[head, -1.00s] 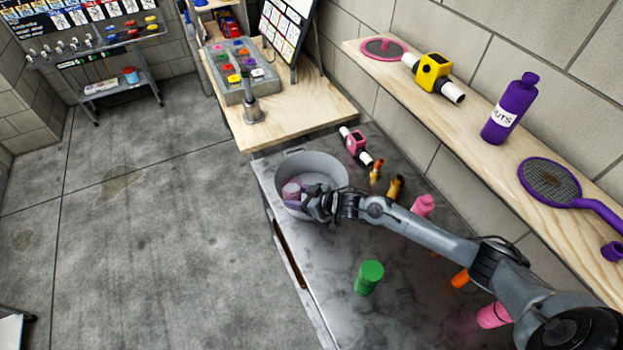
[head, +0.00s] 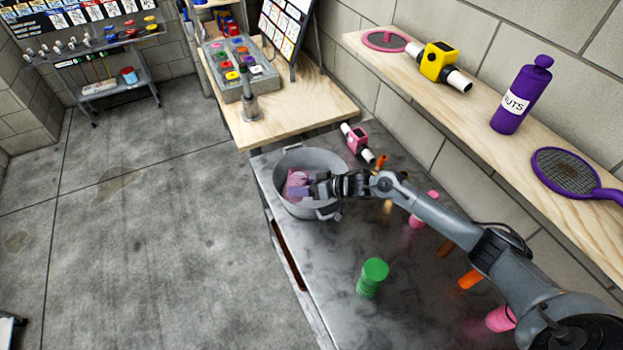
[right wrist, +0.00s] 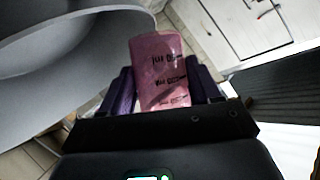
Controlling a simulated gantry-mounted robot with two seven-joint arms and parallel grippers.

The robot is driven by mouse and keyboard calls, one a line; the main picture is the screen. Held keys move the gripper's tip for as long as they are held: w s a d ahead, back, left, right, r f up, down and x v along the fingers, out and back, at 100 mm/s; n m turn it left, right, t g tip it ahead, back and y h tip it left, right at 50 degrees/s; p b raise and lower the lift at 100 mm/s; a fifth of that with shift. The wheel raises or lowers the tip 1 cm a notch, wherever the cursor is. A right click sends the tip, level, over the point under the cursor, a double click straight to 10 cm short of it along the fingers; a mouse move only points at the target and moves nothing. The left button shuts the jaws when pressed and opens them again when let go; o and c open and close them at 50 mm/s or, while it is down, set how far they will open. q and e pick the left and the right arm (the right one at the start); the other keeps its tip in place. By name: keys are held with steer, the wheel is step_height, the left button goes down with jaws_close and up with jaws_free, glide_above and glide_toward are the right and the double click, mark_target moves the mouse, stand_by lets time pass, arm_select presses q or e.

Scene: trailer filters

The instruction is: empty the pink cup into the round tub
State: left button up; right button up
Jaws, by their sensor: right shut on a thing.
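The pink cup (head: 297,184) is held by my right gripper (head: 308,187) over the round grey tub (head: 318,160) in the head view. The gripper is shut on the cup, which looks tilted. In the right wrist view, the pink cup (right wrist: 160,70) with dark printed marks sits between the two purple fingers (right wrist: 160,92). The tub's grey wall (right wrist: 60,70) fills the upper left there. I cannot see the cup's contents or whether anything comes out of it. My left gripper is not in view.
A green container (head: 372,277) stands on the dark bench (head: 330,262). Pink and orange items lie near my right arm. A pink device (head: 357,140) with white ends is behind the tub. A wooden shelf (head: 480,108) on the right holds a purple bottle (head: 522,95) and a racket (head: 568,172).

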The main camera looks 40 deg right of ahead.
steer(key=shift+b, duration=0.35)
steer(key=shift+w+d+f, duration=0.1)
steer(key=shift+d, duration=0.1)
steer(key=shift+b, duration=0.35)
steer(key=shift+d+f+m+y+b, duration=0.1)
steer(key=shift+f+m+y+b, duration=0.05)
steer(key=shift+m+y+b, duration=0.2)
steer(key=shift+w+d+f+b, duration=0.1)
steer(key=shift+w+d+b, duration=0.05)
steer(key=shift+b, duration=0.3)
steer(key=shift+m, duration=0.25)
steer(key=shift+d+r+y, duration=0.1)
steer(key=shift+r+y, duration=0.15)
steer(key=shift+b, duration=0.3)
